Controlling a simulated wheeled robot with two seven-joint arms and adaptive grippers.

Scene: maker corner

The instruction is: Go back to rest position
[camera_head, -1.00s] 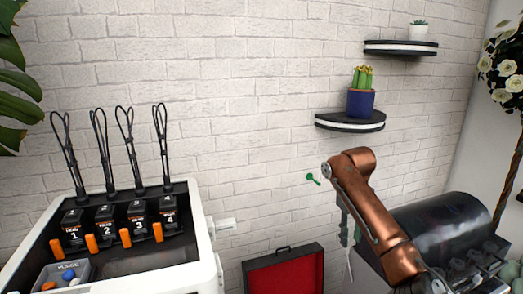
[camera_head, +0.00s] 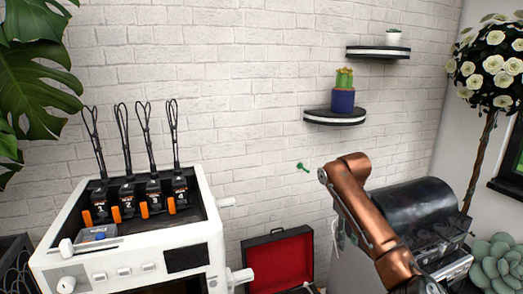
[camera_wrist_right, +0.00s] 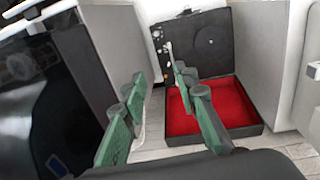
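My right arm (camera_head: 365,210), copper-coloured, reaches in from the lower right in the head view. Its elbow is bent in front of the brick wall, and the gripper cannot be made out clearly there. In the right wrist view my right gripper (camera_wrist_right: 160,85) has its green-padded fingers spread apart. Nothing shows between the fingertips. Behind them is an open black case with a red lining (camera_wrist_right: 238,96), apart from the fingers. My left gripper is not in view.
A white machine (camera_head: 205,245) with several numbered slots and black loops stands at left. The red-lined case (camera_head: 282,262) also shows in the head view. A dark-topped machine (camera_head: 415,205) is behind my arm. Wall shelves (camera_head: 335,118) hold plants. A leafy plant (camera_head: 35,75) is far left.

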